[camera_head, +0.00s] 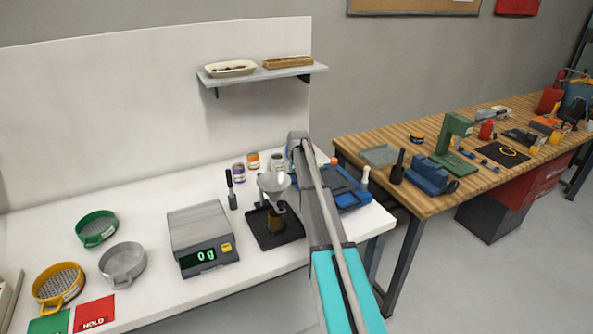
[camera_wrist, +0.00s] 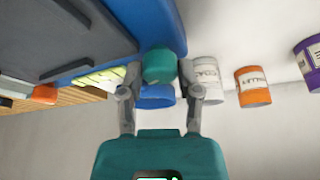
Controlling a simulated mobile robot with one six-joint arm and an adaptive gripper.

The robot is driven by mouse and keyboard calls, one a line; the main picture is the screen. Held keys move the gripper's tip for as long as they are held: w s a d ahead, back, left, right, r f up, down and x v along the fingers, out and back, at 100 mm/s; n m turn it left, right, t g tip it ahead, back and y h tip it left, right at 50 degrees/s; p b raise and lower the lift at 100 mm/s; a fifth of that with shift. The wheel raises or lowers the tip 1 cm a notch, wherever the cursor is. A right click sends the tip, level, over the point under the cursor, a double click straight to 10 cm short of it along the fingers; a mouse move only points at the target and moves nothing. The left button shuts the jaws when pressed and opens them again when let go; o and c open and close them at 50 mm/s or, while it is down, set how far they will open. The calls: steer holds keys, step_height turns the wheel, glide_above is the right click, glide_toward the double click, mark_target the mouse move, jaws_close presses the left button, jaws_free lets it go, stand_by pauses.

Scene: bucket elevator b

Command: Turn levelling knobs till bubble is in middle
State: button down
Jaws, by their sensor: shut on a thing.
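The blue levelled device (camera_head: 352,198) stands at the right end of the white bench, partly hidden behind my arm. In the wrist view its blue body (camera_wrist: 150,22) fills the upper left. A teal-green knob (camera_wrist: 159,65) sits at its corner. My gripper (camera_wrist: 160,90) has its two grey fingers on either side of this knob, shut on it. A yellow-green level vial (camera_wrist: 100,78) with dark marks shows left of the fingers; I cannot make out where its bubble is. An orange knob-like part (camera_wrist: 45,93) is farther left. My fingers are hidden in the head view.
A white can (camera_wrist: 206,75), an orange-labelled can (camera_wrist: 253,87) and a purple one (camera_wrist: 310,60) stand close to my gripper. A funnel (camera_head: 273,184) over a black tray (camera_head: 284,232) and a scale (camera_head: 203,238) reading 0 g are left of my arm. A shelf (camera_head: 262,73) hangs above.

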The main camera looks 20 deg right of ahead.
steer(key=shift+m, duration=0.3)
steer(key=shift+c, duration=1.5)
jaws_free()
steer(key=shift+n, duration=0.5)
